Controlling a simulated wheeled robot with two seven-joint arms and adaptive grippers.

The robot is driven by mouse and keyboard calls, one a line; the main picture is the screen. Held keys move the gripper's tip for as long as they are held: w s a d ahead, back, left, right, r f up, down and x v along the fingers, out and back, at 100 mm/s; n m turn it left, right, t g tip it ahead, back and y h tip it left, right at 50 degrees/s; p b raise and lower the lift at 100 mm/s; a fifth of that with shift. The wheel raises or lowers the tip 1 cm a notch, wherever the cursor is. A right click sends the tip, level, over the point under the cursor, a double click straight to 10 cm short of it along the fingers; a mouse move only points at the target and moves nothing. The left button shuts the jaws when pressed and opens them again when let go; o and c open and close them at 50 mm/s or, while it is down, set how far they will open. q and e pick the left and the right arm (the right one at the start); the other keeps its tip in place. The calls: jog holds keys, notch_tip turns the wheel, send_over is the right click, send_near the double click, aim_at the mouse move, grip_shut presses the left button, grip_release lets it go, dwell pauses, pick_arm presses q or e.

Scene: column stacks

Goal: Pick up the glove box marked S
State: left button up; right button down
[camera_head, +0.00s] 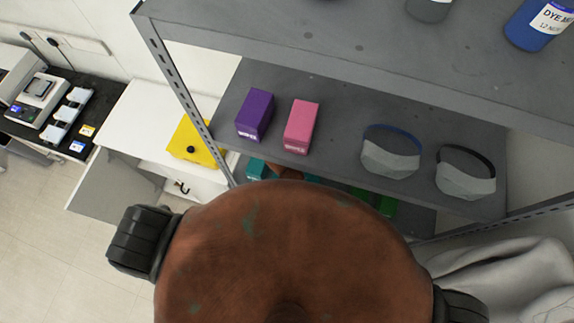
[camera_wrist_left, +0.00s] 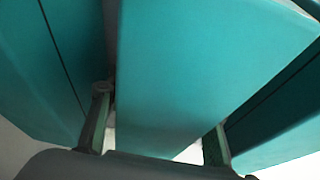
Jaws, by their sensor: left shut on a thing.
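In the left wrist view my left gripper (camera_wrist_left: 157,133) has one finger on each side of a teal box (camera_wrist_left: 205,70) and is shut on it. Another teal box (camera_wrist_left: 40,80) stands close on the left, and a third teal box (camera_wrist_left: 275,125) close on the right. No letter shows on any of these faces, so I cannot tell which is marked S. In the head view a teal box (camera_head: 256,168) shows on a lower shelf, mostly hidden. My left gripper is hidden there behind my own brown body. My right gripper is in neither view.
Purple (camera_head: 255,114) and pink (camera_head: 301,126) wipes boxes and two face shields (camera_head: 390,152) stand on the shelf above (camera_head: 340,125). Green boxes (camera_head: 387,206) sit lower right. A shelf post (camera_head: 182,88) rises left, beside a yellow container (camera_head: 190,147).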

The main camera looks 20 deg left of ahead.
pick_arm(q)
jog(key=c, duration=0.6)
jog(key=shift+c, duration=0.4)
jog(key=shift+w+r, duration=0.1)
jog(key=shift+r, duration=0.05)
